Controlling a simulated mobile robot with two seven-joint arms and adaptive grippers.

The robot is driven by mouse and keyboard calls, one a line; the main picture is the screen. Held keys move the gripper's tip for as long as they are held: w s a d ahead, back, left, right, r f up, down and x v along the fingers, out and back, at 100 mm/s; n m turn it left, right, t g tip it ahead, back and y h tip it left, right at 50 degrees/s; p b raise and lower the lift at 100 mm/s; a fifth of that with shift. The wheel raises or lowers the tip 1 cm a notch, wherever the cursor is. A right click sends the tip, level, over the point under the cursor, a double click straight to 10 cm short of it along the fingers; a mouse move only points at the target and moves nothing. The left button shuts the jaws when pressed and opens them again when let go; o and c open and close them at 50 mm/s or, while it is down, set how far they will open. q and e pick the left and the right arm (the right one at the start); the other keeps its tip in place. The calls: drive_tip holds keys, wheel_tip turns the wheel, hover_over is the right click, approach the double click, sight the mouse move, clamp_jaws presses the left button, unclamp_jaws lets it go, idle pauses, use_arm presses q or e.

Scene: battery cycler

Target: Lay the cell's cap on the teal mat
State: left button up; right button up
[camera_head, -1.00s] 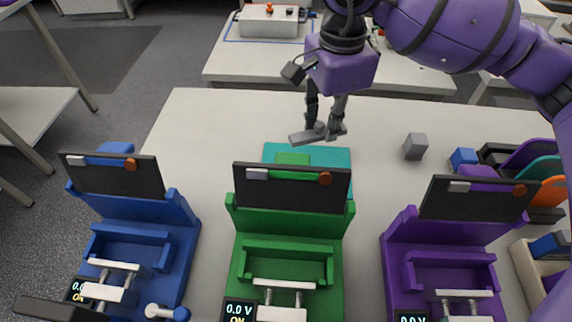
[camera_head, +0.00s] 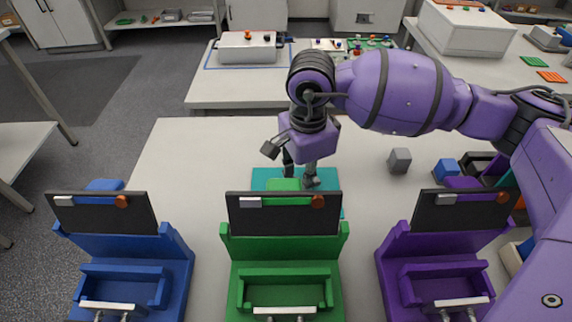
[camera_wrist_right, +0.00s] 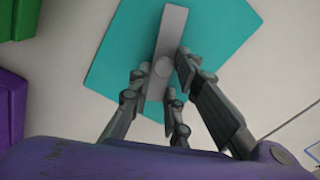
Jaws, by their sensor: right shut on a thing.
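The teal mat (camera_head: 262,176) lies on the white table behind the green cycler, which hides its near part. My right gripper (camera_head: 300,180) reaches down over the mat. In the right wrist view, my right gripper (camera_wrist_right: 164,88) is shut on the cell's cap (camera_wrist_right: 172,35), a long flat grey bar. The cap is over the teal mat (camera_wrist_right: 228,45). I cannot tell whether it touches the mat. In the head view, the cap is mostly hidden behind the fingers and the green cycler's panel. My left gripper is not in view.
Blue (camera_head: 130,246), green (camera_head: 283,247) and purple (camera_head: 432,246) cyclers with upright dark panels stand in a row in front. A grey block (camera_head: 399,161) and a blue block (camera_head: 446,170) sit right of the mat. The table left of the mat is clear.

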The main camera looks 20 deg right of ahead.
drive_tip(key=shift+f, duration=0.2)
drive_tip(key=shift+f, duration=0.15)
drive_tip(key=o, duration=0.8)
drive_tip(key=shift+o, duration=0.2)
wheel_tip(320, 180, up, 12)
drive_tip(key=shift+r, duration=0.2)
